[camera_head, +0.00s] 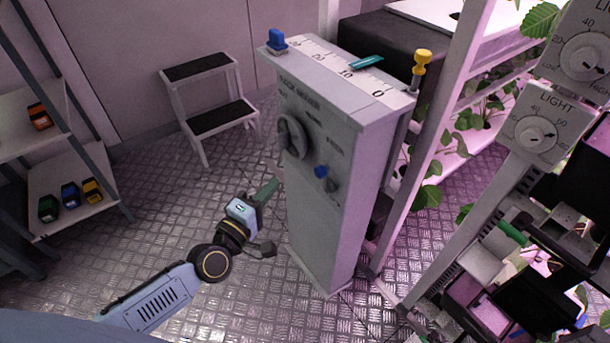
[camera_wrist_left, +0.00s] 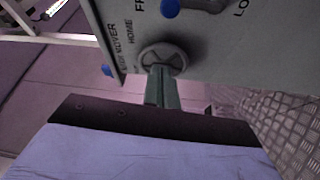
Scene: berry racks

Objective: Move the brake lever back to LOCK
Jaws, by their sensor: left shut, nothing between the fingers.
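The brake lever (camera_head: 331,184) is a grey handle with a blue tip on the face of the grey rack mover cabinet (camera_head: 325,235). In the left wrist view the lever (camera_wrist_left: 205,4) is partly cut off at the top edge, its blue tip on the side of the partly visible FR label, away from the LO label. My left gripper (camera_head: 267,190) is shut and empty, in front of the cabinet, left of and below the lever. In the left wrist view its fingers (camera_wrist_left: 162,88) overlap the lower part of a round grey knob (camera_wrist_left: 163,57); contact cannot be told. My right gripper is not seen.
A step stool (camera_head: 213,92) stands behind left. Plant racks with posts (camera_head: 432,150) crowd the right.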

